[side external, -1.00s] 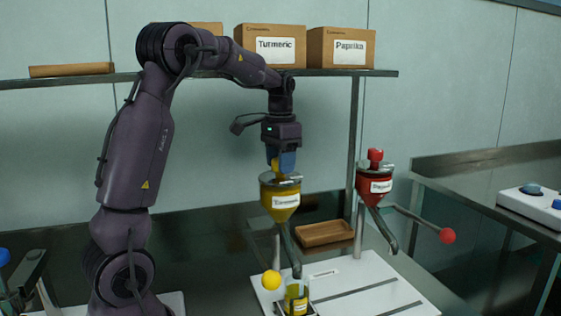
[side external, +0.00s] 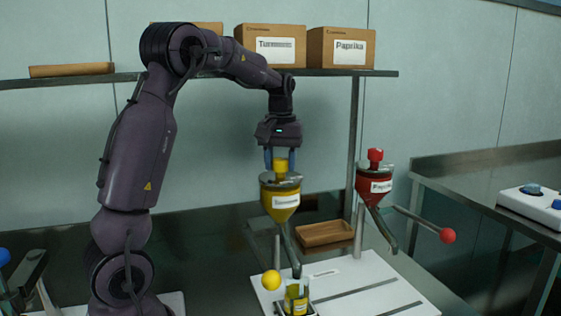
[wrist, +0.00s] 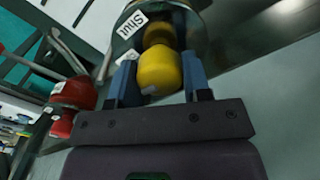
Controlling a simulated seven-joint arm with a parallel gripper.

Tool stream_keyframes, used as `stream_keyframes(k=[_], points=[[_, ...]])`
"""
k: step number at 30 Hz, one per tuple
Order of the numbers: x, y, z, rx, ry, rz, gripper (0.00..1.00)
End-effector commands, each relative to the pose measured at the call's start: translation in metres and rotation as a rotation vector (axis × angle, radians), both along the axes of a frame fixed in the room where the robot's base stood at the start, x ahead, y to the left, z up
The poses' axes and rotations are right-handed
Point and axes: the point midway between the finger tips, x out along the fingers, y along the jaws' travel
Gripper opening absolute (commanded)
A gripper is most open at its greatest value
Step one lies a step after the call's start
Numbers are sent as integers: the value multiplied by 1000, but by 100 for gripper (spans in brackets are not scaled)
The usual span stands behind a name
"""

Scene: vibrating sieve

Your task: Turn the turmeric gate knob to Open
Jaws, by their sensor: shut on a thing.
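The turmeric gate knob (side external: 281,164) is a yellow knob on top of the yellow hopper (side external: 281,203) labelled Turmeric. My gripper (side external: 281,168) points down over the hopper, one blue finger on each side of the knob, and is shut on it. In the wrist view the round yellow knob (wrist: 160,70) sits between the two blue fingers. A white "Shut" label (wrist: 132,25) lies on the lid beside the knob. A second label (wrist: 127,57) is partly hidden by a finger, and I cannot read it. I cannot tell which label the knob points to.
The red Paprika hopper (side external: 375,188) with its red knob (side external: 375,155) stands to the right. Below the turmeric spout are a jar (side external: 296,297) and a yellow ball-ended lever (side external: 271,280). A wooden tray (side external: 325,233) lies behind. A shelf (side external: 320,73) with boxes runs above.

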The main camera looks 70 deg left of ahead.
Motion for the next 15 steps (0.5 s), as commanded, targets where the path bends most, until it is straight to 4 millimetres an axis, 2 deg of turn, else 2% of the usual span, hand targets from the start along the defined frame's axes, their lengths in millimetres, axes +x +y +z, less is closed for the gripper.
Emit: stream_keyframes(k=[6, 15], points=[[0, 0, 1, 0, -1, 86, 21], [0, 0, 2, 0, -1, 126, 21]])
